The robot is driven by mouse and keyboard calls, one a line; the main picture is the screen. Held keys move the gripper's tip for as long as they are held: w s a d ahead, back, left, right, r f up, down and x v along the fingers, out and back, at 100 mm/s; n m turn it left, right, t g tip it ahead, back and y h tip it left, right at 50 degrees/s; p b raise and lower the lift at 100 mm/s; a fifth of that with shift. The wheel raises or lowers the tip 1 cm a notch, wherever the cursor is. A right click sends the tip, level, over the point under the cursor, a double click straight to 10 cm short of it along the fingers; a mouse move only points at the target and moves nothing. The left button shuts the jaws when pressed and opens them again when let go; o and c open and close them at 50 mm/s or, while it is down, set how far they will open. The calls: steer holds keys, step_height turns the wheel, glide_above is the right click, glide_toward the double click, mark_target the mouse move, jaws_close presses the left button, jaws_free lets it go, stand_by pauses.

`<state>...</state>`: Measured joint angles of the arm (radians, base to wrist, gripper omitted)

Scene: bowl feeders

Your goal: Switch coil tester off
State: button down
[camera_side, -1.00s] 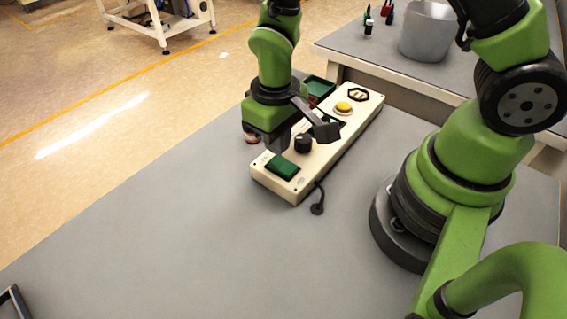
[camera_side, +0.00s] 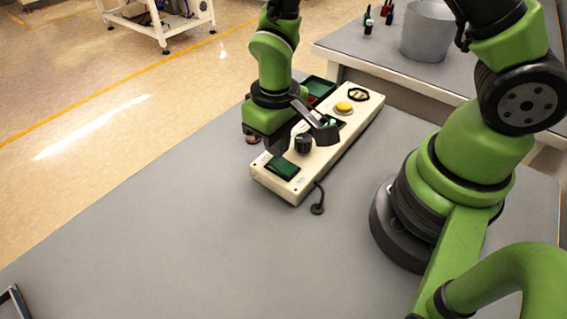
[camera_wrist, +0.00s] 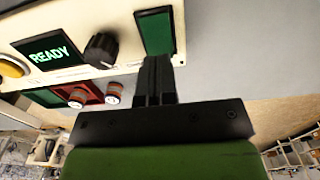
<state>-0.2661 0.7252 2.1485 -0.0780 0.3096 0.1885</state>
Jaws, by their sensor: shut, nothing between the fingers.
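The coil tester (camera_side: 325,158) is a long cream box on the grey table. Its green rocker switch (camera_side: 283,168) is at the near end and also shows in the wrist view (camera_wrist: 155,30). Beside it are a black knob (camera_side: 303,143) and a display (camera_wrist: 49,51) lit with READY in green. The yellow button (camera_side: 344,107) is farther along. My gripper (camera_side: 277,148) is shut and empty, pointing down beside the switch end. In the wrist view its fingertips (camera_wrist: 158,62) overlap the switch's lower edge; I cannot tell whether they touch it.
A red tray (camera_wrist: 88,89) with striped cylindrical parts lies alongside the tester, next to a green tray (camera_side: 318,84). A black cable (camera_side: 318,203) hangs off the tester's front side. A grey bin (camera_side: 428,32) stands on the back table.

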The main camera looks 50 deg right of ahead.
mark_target(277, 160)
steer(key=shift+f, duration=1.15)
stand_by(0.4)
steer(key=shift+r, duration=3.55)
steer(key=s+d+r+m+t+y, duration=0.1)
steer(key=s+d+r+m+t, duration=0.1)
steer(key=s+r, duration=0.3)
steer(key=s+d+r+m+t+y, duration=0.1)
steer(key=s+r+t, duration=0.4)
steer(key=r, duration=0.9)
steer(key=shift+s+d+m, duration=0.5)
steer(key=shift+s+d, duration=0.15)
steer(key=shift+s, duration=0.05)
